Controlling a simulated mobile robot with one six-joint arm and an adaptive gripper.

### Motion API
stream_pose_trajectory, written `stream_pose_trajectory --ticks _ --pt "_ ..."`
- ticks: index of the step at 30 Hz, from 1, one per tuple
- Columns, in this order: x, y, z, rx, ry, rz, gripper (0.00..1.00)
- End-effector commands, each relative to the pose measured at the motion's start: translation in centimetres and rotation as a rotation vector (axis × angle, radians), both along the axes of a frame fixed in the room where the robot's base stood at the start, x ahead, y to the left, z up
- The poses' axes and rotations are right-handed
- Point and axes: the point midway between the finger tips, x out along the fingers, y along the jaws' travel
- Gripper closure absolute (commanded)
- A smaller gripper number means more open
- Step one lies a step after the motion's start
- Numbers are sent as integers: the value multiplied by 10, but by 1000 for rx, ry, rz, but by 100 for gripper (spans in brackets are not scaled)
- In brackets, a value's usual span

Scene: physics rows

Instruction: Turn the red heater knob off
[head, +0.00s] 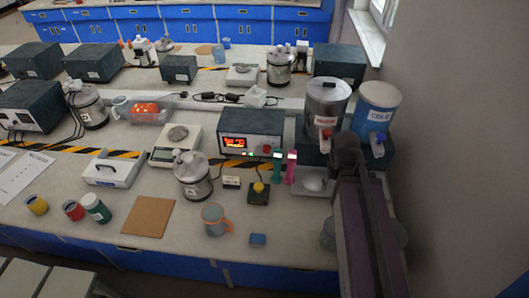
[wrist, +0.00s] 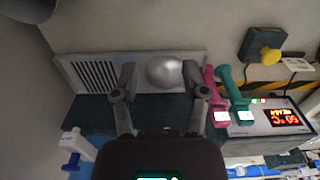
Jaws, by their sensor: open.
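The heater control box (head: 250,133) is a dark box with a light front and a glowing red-orange display. A small red knob (head: 267,149) appears at the right of its front; its turn position is too small to read. The box also shows at the right of the wrist view (wrist: 279,119), where I cannot make out the knob. My gripper (wrist: 158,70) is open and empty, its two fingers apart on either side of a silver bowl in that view. It is to the right of the control box in the head view, apart from it, fingers largely hidden by my arm.
Pink (head: 291,168) and teal (head: 277,167) upright devices stand between the box and the silver bowl (wrist: 165,72). A steel urn with a red tap (head: 325,135) and a blue container (head: 379,105) stand behind my arm. A yellow-button box (head: 259,193) is in front.

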Motion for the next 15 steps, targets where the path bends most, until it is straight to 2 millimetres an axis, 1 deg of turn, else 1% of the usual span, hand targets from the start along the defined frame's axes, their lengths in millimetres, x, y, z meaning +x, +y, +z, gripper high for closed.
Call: stream_pose_trajectory --ticks 1,2,5,8,11,14,15 --pt "0 0 0 0 0 0 28" --pt "0 0 0 1 -1 0 19" --pt "3 4 -2 9 -14 1 18" --pt "10 12 -6 32 -45 4 18" --pt "22 27 -12 75 -102 13 18" --pt "40 50 -18 141 -185 12 18" --pt "48 62 -20 173 -223 8 18"
